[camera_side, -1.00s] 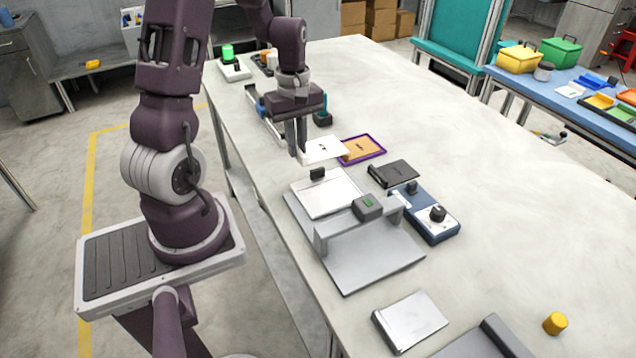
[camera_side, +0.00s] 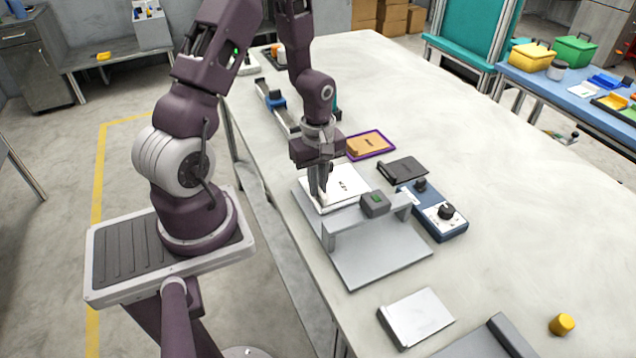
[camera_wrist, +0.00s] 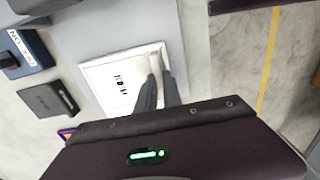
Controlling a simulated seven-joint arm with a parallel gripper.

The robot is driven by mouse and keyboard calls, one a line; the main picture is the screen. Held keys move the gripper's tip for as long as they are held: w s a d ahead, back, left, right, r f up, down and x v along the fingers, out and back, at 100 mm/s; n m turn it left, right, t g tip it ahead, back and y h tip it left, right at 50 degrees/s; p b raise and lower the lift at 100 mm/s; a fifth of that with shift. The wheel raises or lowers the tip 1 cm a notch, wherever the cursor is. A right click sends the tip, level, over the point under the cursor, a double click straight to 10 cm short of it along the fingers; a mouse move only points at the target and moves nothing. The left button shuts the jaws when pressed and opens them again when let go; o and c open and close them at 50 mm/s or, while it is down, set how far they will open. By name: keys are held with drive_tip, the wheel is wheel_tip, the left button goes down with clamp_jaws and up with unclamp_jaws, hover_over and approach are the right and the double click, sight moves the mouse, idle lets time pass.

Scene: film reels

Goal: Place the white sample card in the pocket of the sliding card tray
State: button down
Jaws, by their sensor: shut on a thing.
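The white sample card (camera_side: 345,184), with small black marks, is over the sliding card tray (camera_side: 302,188). My gripper (camera_side: 321,197) is shut on the card's edge. In the wrist view the fingertips (camera_wrist: 157,72) grip the card (camera_wrist: 112,84) at its right side. The card appears roughly lined up with the pale tray and covers most of it. I cannot tell whether it rests in the pocket or is just above it. The tray's black knob is hidden behind my gripper.
A grey bridge with a dark box (camera_side: 375,204) stands over the base plate (camera_side: 380,255), close by the tray. A blue control box (camera_side: 434,212), a black case (camera_side: 403,169) and a purple-edged orange card holder (camera_side: 369,145) lie beyond. A silver block (camera_side: 416,317) lies nearer.

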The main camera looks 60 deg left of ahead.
drive_tip(key=c, duration=1.5)
unclamp_jaws()
drive_tip(key=shift+f, duration=0.1)
drive_tip(key=shift+r, duration=0.4)
drive_tip(key=d+r+m+t, duration=0.1)
drive_tip(key=d+r+m, duration=0.1)
drive_tip(key=r, duration=0.7)
drive_tip(key=d+r+m, duration=0.2)
drive_tip(key=r, duration=0.7)
drive_tip(key=s+d+r+m+t, duration=0.4)
drive_tip(key=s+d+r+m, duration=0.5)
drive_tip(key=m, duration=0.5)
drive_tip(key=shift+s+d+t, duration=0.3)
drive_tip(key=shift+s+d, duration=0.55)
drive_tip(key=shift+s, duration=0.4)
